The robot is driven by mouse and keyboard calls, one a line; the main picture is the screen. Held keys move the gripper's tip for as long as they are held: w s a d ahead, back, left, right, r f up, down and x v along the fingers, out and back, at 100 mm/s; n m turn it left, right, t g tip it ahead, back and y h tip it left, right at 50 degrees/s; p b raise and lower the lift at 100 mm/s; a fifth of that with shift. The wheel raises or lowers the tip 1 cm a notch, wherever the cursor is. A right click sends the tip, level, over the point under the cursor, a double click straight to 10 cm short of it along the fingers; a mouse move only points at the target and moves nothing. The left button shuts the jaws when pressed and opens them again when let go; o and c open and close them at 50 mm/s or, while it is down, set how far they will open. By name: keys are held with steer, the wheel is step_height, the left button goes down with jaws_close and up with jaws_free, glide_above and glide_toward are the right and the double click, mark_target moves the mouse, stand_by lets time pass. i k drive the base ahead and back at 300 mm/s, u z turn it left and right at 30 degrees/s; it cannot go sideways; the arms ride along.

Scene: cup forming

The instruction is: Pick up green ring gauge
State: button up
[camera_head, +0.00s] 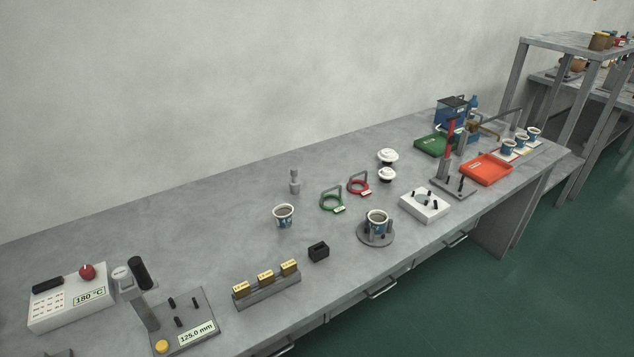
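The green ring gauge (333,204) lies on the grey bench near its middle. It is a green ring with a grey arched handle standing over it and a small pale label at its front right. Nothing covers it. A similar red ring gauge (358,188) lies just to its right and a little farther back, apart from it. My gripper is not in view.
A paper cup (283,216) stands left of the green gauge, with a grey metal weight-like piece (294,182) behind. Another cup (377,221) sits on a round fixture (376,238) in front right. A black block (318,251) stands in front. The back-left bench is clear.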

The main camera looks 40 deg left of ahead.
mark_target(339, 208)
steer(key=u, duration=0.75)
steer(key=i, duration=0.95)
steer(key=u, duration=1.4)
steer(key=i, duration=0.4)
steer(key=u, duration=0.4)
